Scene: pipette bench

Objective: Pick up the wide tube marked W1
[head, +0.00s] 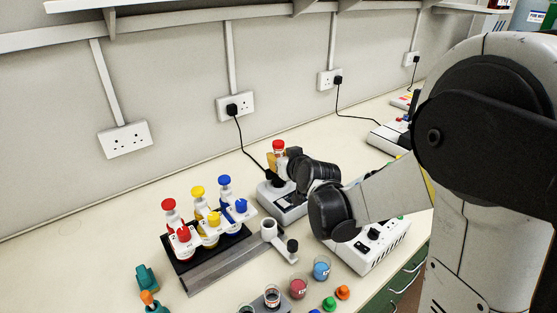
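A wide tube with a red-orange cap (279,146) stands upright at the small white bench device (283,205). No W1 mark can be read on it at this size. My gripper (279,172) reaches in from the right, with its dark fingers at this tube, and hides part of its lower body. Whether the fingers touch or grip it cannot be told.
A white box (376,243) lies under my arm. Red (298,288) and blue (321,268) cups and loose green and orange caps are in front. A black cable (240,140) runs to the device.

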